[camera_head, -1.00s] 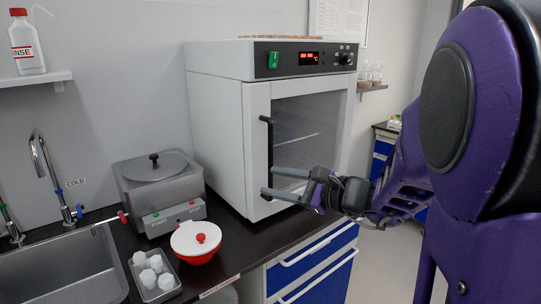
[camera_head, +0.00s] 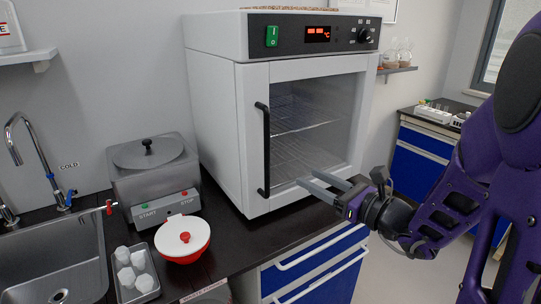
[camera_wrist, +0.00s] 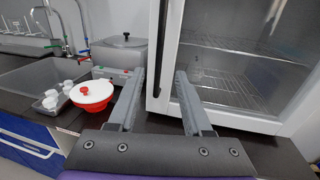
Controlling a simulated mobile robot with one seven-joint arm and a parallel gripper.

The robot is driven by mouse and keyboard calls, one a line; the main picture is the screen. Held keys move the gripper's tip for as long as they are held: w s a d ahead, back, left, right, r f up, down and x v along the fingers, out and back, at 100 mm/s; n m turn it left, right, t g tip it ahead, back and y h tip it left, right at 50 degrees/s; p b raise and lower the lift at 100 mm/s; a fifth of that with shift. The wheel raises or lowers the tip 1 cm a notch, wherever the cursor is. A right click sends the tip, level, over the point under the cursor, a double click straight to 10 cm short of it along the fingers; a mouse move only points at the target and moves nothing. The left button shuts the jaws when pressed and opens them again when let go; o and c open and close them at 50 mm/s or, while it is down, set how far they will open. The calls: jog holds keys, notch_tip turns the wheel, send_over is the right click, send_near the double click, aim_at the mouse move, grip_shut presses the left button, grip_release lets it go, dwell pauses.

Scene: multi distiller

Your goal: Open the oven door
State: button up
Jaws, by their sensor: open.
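The white oven (camera_head: 218,110) stands on the dark counter, its glass door (camera_head: 312,125) shut. The black vertical handle (camera_head: 264,150) runs along the left side of the door. My gripper (camera_head: 318,187) is open and empty in front of the lower door, to the right of the handle and apart from it in the head view. In the wrist view my gripper (camera_wrist: 160,80) has its two fingers spread, and the handle's lower end (camera_wrist: 161,50) shows beyond and between the tips. The exact gap to the door is hard to tell.
A steel water bath (camera_head: 150,172) with a lid, a red bowl with white lid (camera_head: 182,240) and a tray of white pieces (camera_head: 136,275) stand left of the oven. A sink (camera_head: 60,262) is further left. Blue drawers (camera_head: 320,270) sit below; the floor at right is free.

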aim_at(269, 158)
jog(key=x, duration=1.5)
jog(key=shift+a, duration=0.1)
jog(key=shift+c, duration=0.2)
grip_shut()
dwell(0.6)
